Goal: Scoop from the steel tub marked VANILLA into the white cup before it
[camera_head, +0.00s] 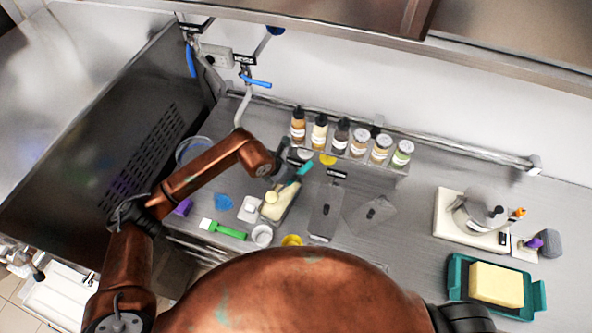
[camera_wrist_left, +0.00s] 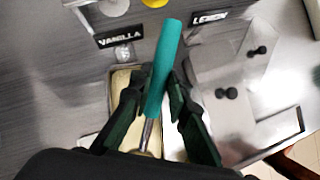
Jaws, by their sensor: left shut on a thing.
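The VANILLA steel tub (camera_head: 289,207) stands open on the counter with pale cream contents. Its VANILLA label (camera_wrist_left: 120,36) shows in the left wrist view. My left gripper (camera_head: 287,176) is over the far part of the tub, shut on the teal handle of a scoop (camera_head: 304,168). The teal handle (camera_wrist_left: 166,62) rises between the fingers (camera_wrist_left: 158,100) in the wrist view, and the metal shaft points down toward the tub. A pale round lump (camera_head: 271,197) shows at the scoop's lower end. The white cup (camera_head: 262,236) stands in front of the tub. My right gripper is out of view.
A yellow cup (camera_head: 291,240) stands right of the white cup, a green-handled tool (camera_head: 224,230) left of it. Lidded tubs (camera_head: 325,212) adjoin on the right. Several bottles (camera_head: 340,136) line the back. A scale (camera_head: 472,214) and teal tray (camera_head: 456,278) stand at right.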

